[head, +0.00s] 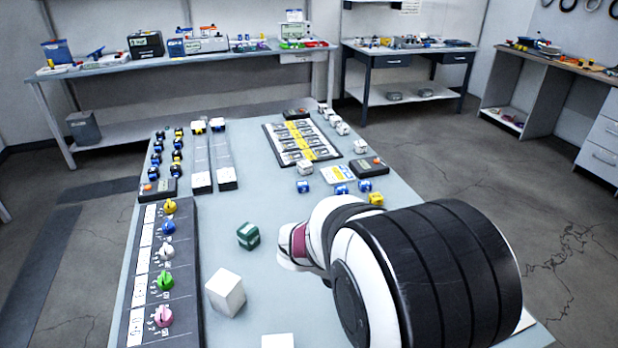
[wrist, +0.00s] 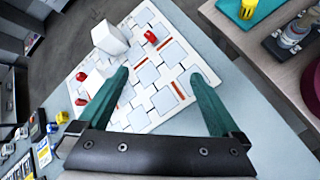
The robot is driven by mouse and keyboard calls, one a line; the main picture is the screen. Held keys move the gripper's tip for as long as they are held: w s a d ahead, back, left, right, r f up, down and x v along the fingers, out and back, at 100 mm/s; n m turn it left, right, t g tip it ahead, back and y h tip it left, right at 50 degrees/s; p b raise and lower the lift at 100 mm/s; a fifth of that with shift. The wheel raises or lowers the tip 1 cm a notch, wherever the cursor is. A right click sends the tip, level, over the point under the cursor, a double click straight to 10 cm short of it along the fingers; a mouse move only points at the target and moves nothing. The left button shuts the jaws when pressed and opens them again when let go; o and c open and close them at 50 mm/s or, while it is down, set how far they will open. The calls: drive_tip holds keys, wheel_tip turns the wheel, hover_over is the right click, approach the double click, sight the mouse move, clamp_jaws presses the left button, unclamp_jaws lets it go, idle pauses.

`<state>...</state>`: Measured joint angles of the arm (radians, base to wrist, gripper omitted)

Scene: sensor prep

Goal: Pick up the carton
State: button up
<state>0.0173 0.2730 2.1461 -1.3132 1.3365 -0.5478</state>
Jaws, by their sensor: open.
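A plain white box (head: 226,292), which may be the carton, sits on the table near the front in the head view. The top of another white block (head: 277,341) shows at the bottom edge. In the wrist view a white box (wrist: 108,38) stands at the upper left of a white tiled board; I cannot tell whether it is one of these. My gripper (wrist: 159,73) is open, its two green fingers spread over the board with nothing held between them. The white box is beyond the left fingertip, apart from it. My arm hides the gripper in the head view.
A green cube (head: 248,236) sits near the white box. A rack with coloured knobs (head: 160,270) runs along the left. Blue cubes (head: 303,186) and a yellow cube (head: 376,198) lie beyond my arm. Red pieces (wrist: 150,36) rest on the tiled board (wrist: 150,118).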

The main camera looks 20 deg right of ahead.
drive_tip(key=w+d+f+n+t+h, duration=0.2)
drive_tip(key=w+f+n, duration=0.1)
drive_tip(key=w+n, duration=0.35)
drive_tip(key=w+d+f+n+t+h, duration=0.2)
drive_tip(key=w+d+f+n+t, duration=0.15)
drive_tip(key=w+n, duration=0.35)
drive_tip(key=shift+m+g, duration=0.45)
drive_tip(key=shift+m, duration=0.3)
drive_tip(key=x, duration=1.5)
drive_tip(key=shift+w+a+f, duration=0.15)
drive_tip(key=shift+a+f, duration=0.05)
drive_tip(key=shift+f, duration=0.1)
drive_tip(key=c, duration=1.4)
drive_tip(key=shift+r, duration=0.1)
